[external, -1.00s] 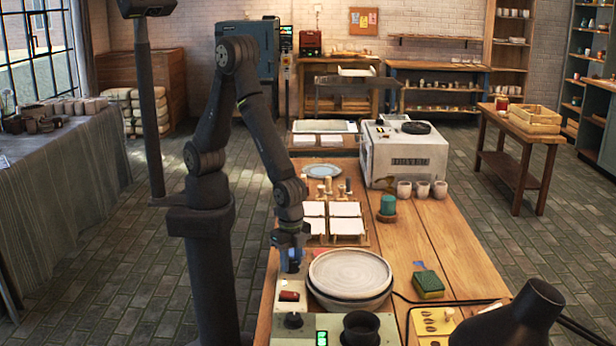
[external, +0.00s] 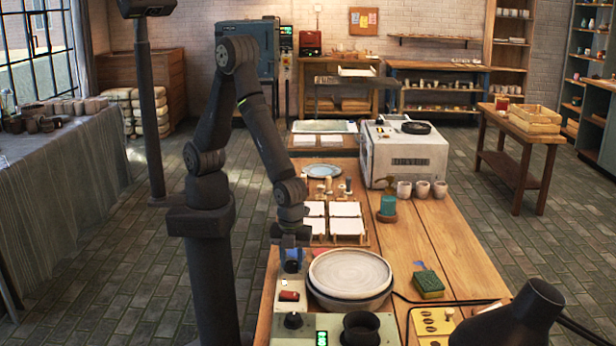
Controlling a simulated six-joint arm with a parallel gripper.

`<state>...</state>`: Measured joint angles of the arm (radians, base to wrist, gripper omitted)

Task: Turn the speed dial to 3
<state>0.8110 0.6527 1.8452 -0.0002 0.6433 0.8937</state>
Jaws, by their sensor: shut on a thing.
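My gripper (external: 291,265) points straight down over the far end of the pale control panel (external: 270,326), at the left of the round plate. Its jaws are shut on the speed dial, which the fingers mostly hide. The dial's pointer and numbers are too small and covered to read, so I cannot tell its setting.
On the panel nearer the camera are a red switch (external: 289,296), a black knob (external: 293,320) and a green display (external: 321,338). The pale plate on its wheel (external: 350,272) stands close right of my gripper. A black lamp (external: 520,318) fills the front right.

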